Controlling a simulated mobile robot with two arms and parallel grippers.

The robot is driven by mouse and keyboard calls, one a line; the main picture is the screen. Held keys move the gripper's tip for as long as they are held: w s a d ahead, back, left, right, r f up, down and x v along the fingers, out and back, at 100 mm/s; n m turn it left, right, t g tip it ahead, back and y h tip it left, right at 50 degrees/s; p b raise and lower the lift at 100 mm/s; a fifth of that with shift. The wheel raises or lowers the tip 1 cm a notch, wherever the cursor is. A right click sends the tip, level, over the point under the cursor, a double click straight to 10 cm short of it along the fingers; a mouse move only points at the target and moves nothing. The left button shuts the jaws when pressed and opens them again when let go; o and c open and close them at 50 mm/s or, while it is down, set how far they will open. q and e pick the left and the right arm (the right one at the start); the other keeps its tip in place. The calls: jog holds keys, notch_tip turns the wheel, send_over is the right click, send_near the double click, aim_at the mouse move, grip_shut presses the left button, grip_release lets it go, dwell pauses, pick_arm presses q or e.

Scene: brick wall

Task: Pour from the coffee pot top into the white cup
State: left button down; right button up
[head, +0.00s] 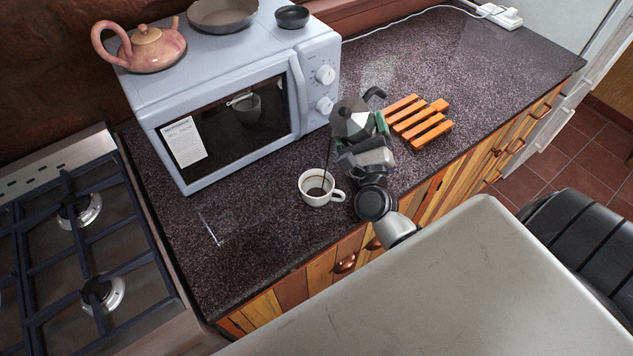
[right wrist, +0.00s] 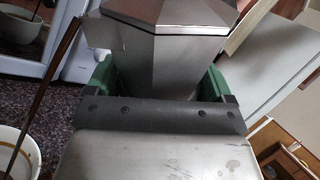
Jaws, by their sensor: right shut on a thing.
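The coffee pot top (head: 352,118) is a faceted silver vessel with a dark handle. My right gripper (head: 364,136) is shut on it and holds it above the counter, tilted to the left. In the right wrist view the metal pot top (right wrist: 172,45) sits between the green fingers. A thin dark stream of coffee (head: 326,163) runs from it down into the white cup (head: 309,198). The cup stands upright on the counter below and left of the pot, with dark coffee inside. Its rim also shows in the right wrist view (right wrist: 30,150). My left gripper is not in view.
An orange slatted wooden trivet (head: 418,122) lies right of the pot. A pale blue microwave (head: 230,95) stands behind, with a pink teapot (head: 150,50) and pans on top. A gas stove (head: 85,240) is at the left. The dark counter (head: 235,265) is clear in front-left.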

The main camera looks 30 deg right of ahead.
aim_at(353, 143)
jog(key=shift+a+f+n+t+y+b, duration=0.1)
jog(key=shift+a+n+t+y+b, duration=0.15)
jog(key=shift+n+b, duration=0.35)
jog(key=shift+n+t+y+b, duration=0.15)
jog(key=shift+n+t+b, duration=0.2)
jog(key=shift+n+b, duration=0.25)
jog(key=shift+f+n+t+y+b, duration=0.2)
jog(key=shift+n+t+y+b, duration=0.3)
jog(key=shift+n+y+b, duration=0.6)
jog(key=shift+f+n+t+y+b, duration=0.25)
jog(key=shift+n+t+b, duration=0.4)
jog(key=shift+n, duration=0.85)
jog(key=shift+s+a+r+n+t+y+b, duration=0.1)
jog(key=shift+r+n+t+y+b, duration=0.2)
jog(key=shift+n+y, duration=0.35)
jog(key=shift+a+r+n+g+y+b, duration=0.1)
jog(key=shift+r+n+y, duration=0.3)
jog(key=shift+n, duration=0.45)
dwell(0.4)
jog(key=shift+s+a+f+n+y+b, duration=0.15)
jog(key=shift+a+n+y+b, duration=0.15)
jog(key=shift+a+n+y, duration=0.35)
jog(key=shift+w+a+f+n+y+b, duration=0.1)
jog(key=shift+a+n+y+b, duration=0.3)
jog(key=shift+n, duration=0.45)
jog(key=shift+n+t+y, duration=0.25)
jog(key=shift+n+y, duration=0.2)
jog(key=shift+n, duration=0.15)
